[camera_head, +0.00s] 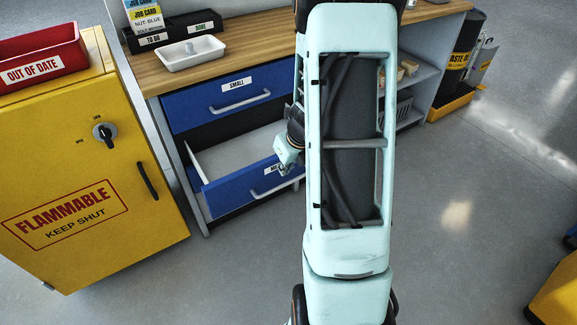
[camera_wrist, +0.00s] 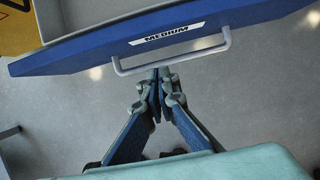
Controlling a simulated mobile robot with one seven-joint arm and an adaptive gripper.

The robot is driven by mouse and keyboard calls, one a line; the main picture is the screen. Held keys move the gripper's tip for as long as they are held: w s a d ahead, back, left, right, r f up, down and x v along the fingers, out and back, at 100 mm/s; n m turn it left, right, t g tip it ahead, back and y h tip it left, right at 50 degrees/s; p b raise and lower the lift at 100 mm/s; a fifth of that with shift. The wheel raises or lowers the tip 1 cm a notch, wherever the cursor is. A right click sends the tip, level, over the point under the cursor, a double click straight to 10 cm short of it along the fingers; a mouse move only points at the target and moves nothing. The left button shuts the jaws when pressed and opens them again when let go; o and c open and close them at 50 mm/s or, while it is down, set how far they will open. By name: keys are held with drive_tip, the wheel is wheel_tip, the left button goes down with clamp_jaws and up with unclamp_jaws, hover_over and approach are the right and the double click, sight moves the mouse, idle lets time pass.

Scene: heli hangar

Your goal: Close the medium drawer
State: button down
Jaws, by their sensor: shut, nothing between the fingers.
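The medium drawer (camera_head: 240,187) is a blue-fronted drawer with a pale interior, pulled out below the small drawer (camera_head: 225,95). In the wrist view its blue front (camera_wrist: 95,50) carries a MEDIUM label and a grey bar handle (camera_wrist: 172,60). My gripper (camera_wrist: 158,78) is shut and empty. Its fingertips are just below the handle in the wrist view, close to it; I cannot tell whether they touch.
A yellow flammable cabinet (camera_head: 95,165) stands left of the drawer unit, with a red out-of-date bin (camera_head: 42,58) on top. The wooden worktop (camera_head: 250,40) holds a white tray (camera_head: 190,54).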

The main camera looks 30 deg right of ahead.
sight(277, 160)
drive_tip(key=shift+w+f+p, duration=0.15)
drive_tip(key=shift+w+p, duration=0.05)
drive_tip(key=shift+w, duration=0.9)
drive_tip(key=shift+w+f+p, duration=0.15)
drive_tip(key=shift+w, duration=0.9)
